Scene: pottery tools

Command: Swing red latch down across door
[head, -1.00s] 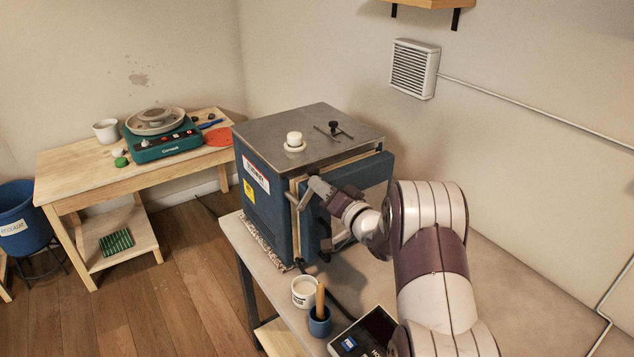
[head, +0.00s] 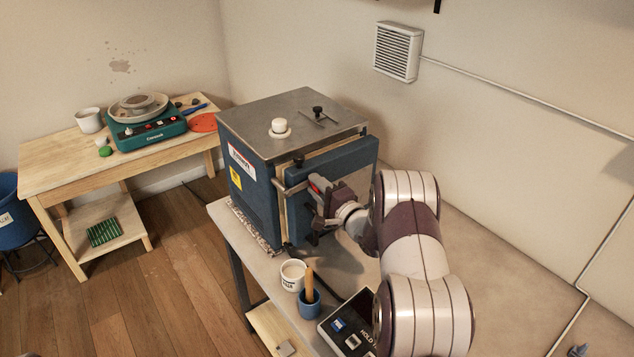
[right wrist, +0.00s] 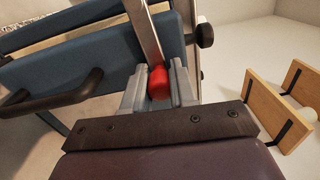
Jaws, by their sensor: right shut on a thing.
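The blue kiln (head: 253,192) stands on the table with its blue door (head: 345,155) on the front. I cannot tell whether the door is fully closed. The latch's metal bar (right wrist: 143,30) runs from the grip toward the top of that view. My left gripper is not in view.
A black door handle (right wrist: 52,98) and a black knob (right wrist: 205,35) are near the jaws. A white cup (head: 292,276), a blue pot (head: 309,303) and a control box (head: 345,325) stand before the kiln.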

